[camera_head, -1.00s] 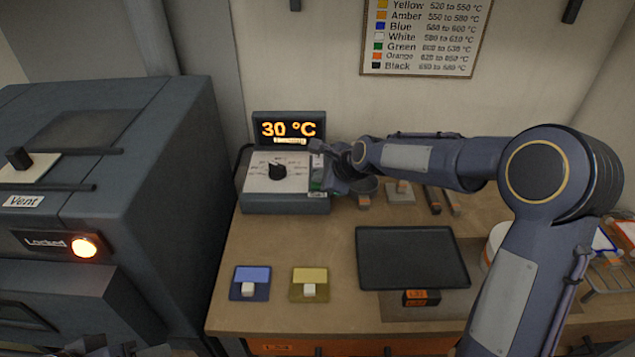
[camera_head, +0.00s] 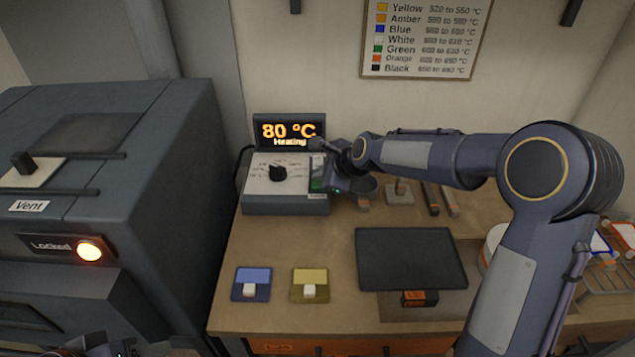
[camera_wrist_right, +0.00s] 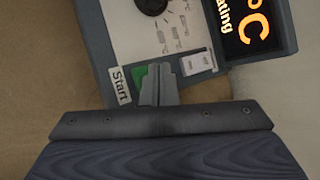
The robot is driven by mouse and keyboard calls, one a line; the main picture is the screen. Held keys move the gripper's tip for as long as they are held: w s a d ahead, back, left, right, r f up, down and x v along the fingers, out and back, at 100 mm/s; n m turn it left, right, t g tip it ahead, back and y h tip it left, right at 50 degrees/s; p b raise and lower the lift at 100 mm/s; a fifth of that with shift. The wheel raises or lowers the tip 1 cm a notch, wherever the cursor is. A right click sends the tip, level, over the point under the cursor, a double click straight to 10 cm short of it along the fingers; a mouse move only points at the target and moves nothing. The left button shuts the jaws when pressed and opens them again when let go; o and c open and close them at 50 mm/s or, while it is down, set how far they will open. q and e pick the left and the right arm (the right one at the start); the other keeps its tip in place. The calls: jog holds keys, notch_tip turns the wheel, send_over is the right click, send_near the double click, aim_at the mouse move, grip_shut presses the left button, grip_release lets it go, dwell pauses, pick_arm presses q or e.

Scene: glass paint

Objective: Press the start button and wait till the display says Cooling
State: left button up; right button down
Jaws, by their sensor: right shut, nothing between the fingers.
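The controller (camera_head: 285,205) stands at the back of the bench with a black dial (camera_head: 278,173) on its face. Its display (camera_head: 289,131) reads "80 °C" with "Heating" below in orange. The green start button (camera_wrist_right: 139,78) is beside the "Start" label (camera_wrist_right: 119,86) in the right wrist view, partly hidden by my fingers. My right gripper (camera_wrist_right: 158,85) is shut and empty, its tips over the button's edge; I cannot tell whether they touch it. My left gripper (camera_head: 100,346) barely shows at the bottom left edge; its jaws are unclear.
A kiln-like grey box (camera_head: 150,180) with a lit "Locked" lamp (camera_head: 89,251) stands left. A dark tray (camera_head: 411,258), a blue card (camera_head: 251,283) and a yellow card (camera_head: 310,283) lie on the bench. A white switch (camera_wrist_right: 197,62) is beside my fingers.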

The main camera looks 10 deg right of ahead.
jog(key=shift+r, duration=0.1)
notch_tip(320, 180, up, 5)
jog(key=p, duration=0.4)
jog(key=shift+p, duration=0.35)
dwell(0.3)
jog(key=s+d+r+n, duration=0.2)
jog(key=s+n, duration=0.1)
jog(key=s, duration=0.3)
jog(key=s+d+r+n+g, duration=0.1)
jog(key=s+d+r+n, duration=0.15)
jog(key=s, duration=0.45)
jog(key=s+d+r+n, duration=0.2)
jog(key=s+n, duration=0.2)
jog(key=s, duration=0.2)
jog(key=s+f+n, duration=0.2)
jog(key=s+n, duration=0.3)
jog(key=s, duration=0.4)
jog(key=s+f+n+g, duration=0.1)
jog(key=s+f+n, duration=0.1)
jog(key=s+n, duration=0.3)
jog(key=shift+s+d+f+h, duration=0.4)
jog(key=shift+s+d, duration=0.05)
jog(key=shift+s, duration=1.75)
